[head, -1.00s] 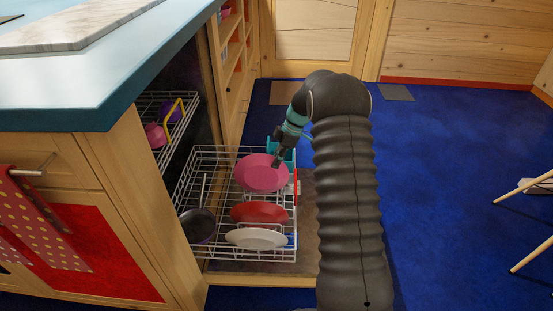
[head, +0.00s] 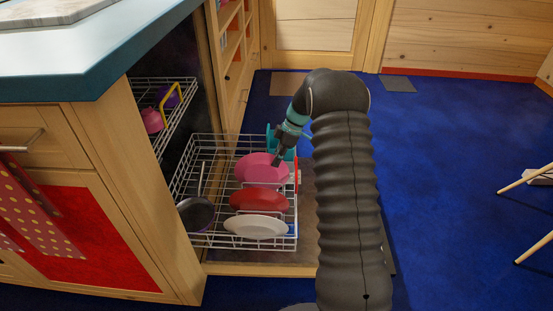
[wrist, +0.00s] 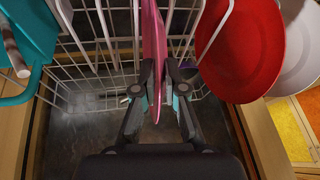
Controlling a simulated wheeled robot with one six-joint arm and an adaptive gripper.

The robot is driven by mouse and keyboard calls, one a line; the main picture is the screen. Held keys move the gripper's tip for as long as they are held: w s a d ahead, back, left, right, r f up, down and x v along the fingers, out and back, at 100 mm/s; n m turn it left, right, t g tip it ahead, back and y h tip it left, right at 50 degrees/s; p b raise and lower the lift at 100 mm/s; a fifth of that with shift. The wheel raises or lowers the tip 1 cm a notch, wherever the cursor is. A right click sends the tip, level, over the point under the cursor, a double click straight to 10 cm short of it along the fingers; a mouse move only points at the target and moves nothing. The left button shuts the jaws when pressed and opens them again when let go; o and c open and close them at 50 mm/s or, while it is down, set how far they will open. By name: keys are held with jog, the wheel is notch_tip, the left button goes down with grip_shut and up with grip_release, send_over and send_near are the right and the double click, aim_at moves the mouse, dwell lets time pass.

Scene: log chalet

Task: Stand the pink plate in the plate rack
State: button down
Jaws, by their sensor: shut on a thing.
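The pink plate (head: 262,167) is upright in the lower pull-out wire rack (head: 215,140), behind the red plate in the head view. In the wrist view the pink plate (wrist: 154,45) shows edge-on, between white wire tines. My gripper (wrist: 160,95) is shut on its near edge, one finger on each side. In the head view my gripper (head: 279,160) is at the plate's upper right. Whether the plate's lower edge rests on the rack floor is hidden.
A red plate (head: 258,199) and a white plate (head: 256,226) stand in front of the pink one. A dark pan (head: 197,214) is at the rack's left. A teal item (wrist: 22,40) is on the other side. An upper rack (head: 150,95) holds pink and purple items.

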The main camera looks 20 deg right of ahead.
jog(key=c, duration=1.2)
grip_release()
jog(key=v, duration=1.2)
